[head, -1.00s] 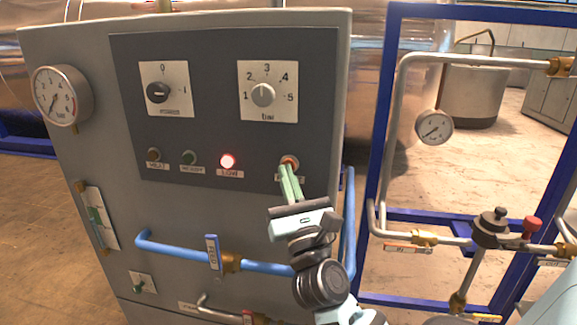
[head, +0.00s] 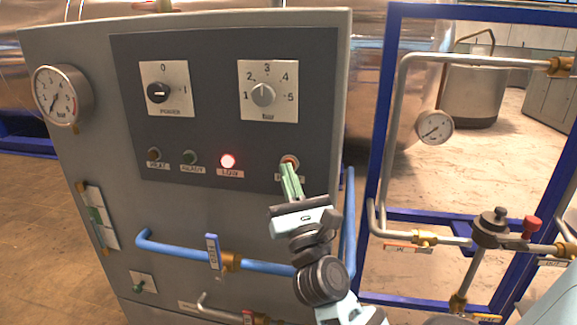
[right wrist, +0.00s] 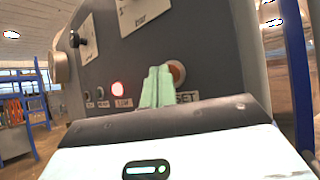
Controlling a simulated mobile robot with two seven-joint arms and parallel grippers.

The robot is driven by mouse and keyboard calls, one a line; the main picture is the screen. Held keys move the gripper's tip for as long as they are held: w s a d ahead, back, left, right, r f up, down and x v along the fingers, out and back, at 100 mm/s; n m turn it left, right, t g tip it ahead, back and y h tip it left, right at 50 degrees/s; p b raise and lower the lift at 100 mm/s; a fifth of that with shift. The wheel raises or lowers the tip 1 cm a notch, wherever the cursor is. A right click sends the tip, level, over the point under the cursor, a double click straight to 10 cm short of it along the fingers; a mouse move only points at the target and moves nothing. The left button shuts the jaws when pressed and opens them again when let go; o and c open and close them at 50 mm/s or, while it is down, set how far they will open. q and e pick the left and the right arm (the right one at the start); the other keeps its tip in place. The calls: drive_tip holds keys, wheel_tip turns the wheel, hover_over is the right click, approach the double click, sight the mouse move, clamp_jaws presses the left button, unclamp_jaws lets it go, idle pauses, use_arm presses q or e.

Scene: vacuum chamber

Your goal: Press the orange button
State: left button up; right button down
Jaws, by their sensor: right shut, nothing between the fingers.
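The orange button (head: 289,160) sits at the lower right of the dark panel on the grey cabinet. In the right wrist view the orange button (right wrist: 177,72) shows just right of the fingertips, with a partly covered label ending in "SET" below it. My right gripper (head: 285,168) is shut and empty, its green fingers pointing at the panel just below the button. In the right wrist view the shut fingers (right wrist: 158,72) stand side by side in front of the panel. I cannot tell whether they touch the button. My left gripper is not in view.
A lit red LOW lamp (head: 228,161) is left of the button. Two knobs, POWER (head: 158,92) and bar (head: 263,94), are above. A blue pipe (head: 180,251) runs across the cabinet below. A blue frame (head: 383,110) stands at the right.

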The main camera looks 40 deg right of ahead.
drive_tip(key=shift+d, duration=0.1)
idle(0.6)
drive_tip(key=shift+s+a, duration=0.5)
drive_tip(key=shift+a, duration=0.15)
drive_tip(key=s+a, duration=0.3)
drive_tip(key=shift+s+a, duration=0.15)
drive_tip(key=shift+a, duration=0.25)
idle(0.8)
